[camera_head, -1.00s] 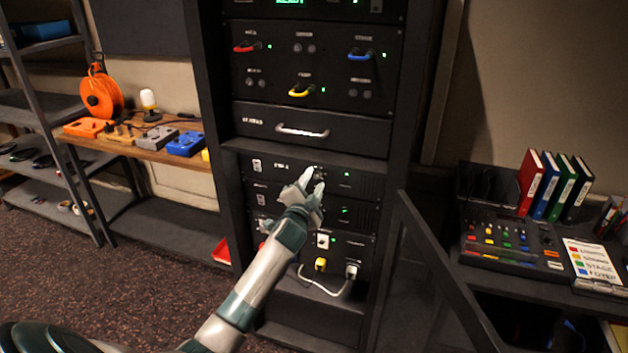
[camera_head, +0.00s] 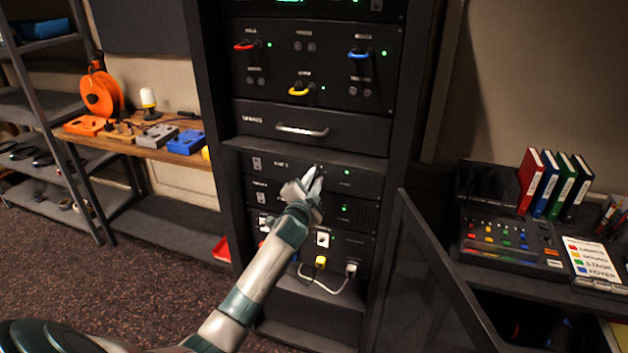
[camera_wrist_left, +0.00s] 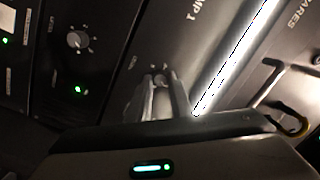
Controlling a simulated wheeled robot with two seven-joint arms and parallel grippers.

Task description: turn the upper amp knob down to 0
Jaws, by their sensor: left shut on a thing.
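The upper amp (camera_head: 355,181) is a dark rack panel below the drawer, with a green light at its right. My left gripper (camera_head: 315,176) is at the front of this panel and hides its knob in the head view. In the left wrist view, the upper amp knob (camera_wrist_left: 161,79) shows between the two fingertips, beside the "MP 1" lettering. My left gripper (camera_wrist_left: 162,92) is shut on it. The knob's pointer is too small and covered to read. My right gripper is not in view.
The lower amp's knob (camera_wrist_left: 77,40) is beside a green light in the wrist view. The drawer handle (camera_head: 302,130) sticks out above the amps. An open rack door (camera_head: 425,275) stands to the right.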

